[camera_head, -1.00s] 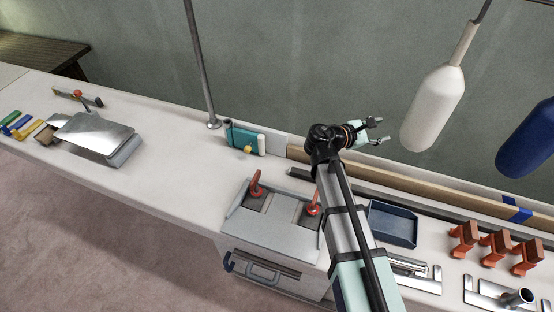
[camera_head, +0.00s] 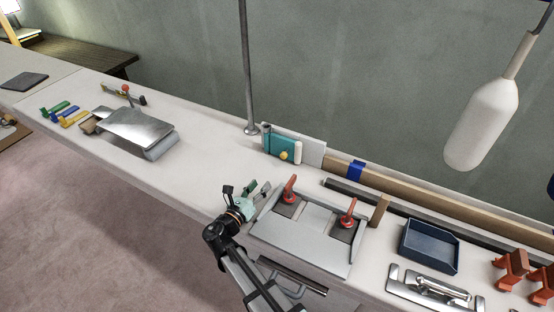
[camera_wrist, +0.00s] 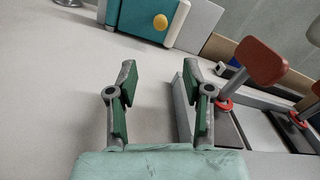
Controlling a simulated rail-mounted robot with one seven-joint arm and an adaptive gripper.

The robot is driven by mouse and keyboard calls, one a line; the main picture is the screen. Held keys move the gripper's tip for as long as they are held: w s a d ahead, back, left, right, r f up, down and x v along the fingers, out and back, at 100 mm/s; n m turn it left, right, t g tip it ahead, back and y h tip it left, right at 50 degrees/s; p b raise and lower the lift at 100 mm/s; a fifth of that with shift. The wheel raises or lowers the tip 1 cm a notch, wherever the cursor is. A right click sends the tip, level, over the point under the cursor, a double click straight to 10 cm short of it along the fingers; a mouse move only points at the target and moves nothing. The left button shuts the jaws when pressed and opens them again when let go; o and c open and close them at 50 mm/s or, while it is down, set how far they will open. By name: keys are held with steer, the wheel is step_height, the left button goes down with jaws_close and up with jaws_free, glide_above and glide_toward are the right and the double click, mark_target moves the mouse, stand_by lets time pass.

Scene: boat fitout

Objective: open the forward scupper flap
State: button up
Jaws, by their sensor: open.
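A teal flap (camera_head: 281,147) with a yellow knob (camera_head: 284,155) stands upright at the back of the bench, against a pale grey plate (camera_head: 312,152). It has a white upright roller at its right edge. I cannot tell whether it is shut or ajar. The flap (camera_wrist: 145,14) and knob (camera_wrist: 160,22) also show at the top of the wrist view, ahead of my fingers. My gripper (camera_head: 257,188) is open and empty, in front of the flap and left of the red-handled box. In the wrist view, only bare bench shows between its fingertips (camera_wrist: 159,72).
A grey box (camera_head: 303,237) with two red handles (camera_head: 289,187) stands close to my gripper's right finger. A metal pole (camera_head: 247,70) rises left of the flap. The white bench between gripper and flap is clear. A blue tray (camera_head: 428,246) lies farther right.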

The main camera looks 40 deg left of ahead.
mark_target(283, 158)
steer(key=w+a+p, duration=0.1)
steer(key=w, duration=0.4)
steer(key=w+p, duration=0.1)
steer(key=w, duration=0.5)
steer(key=w+a+p, duration=0.1)
steer(key=w, duration=0.4)
steer(key=shift+w+a, duration=0.35)
steer(key=shift+c, duration=0.4)
jaws_close()
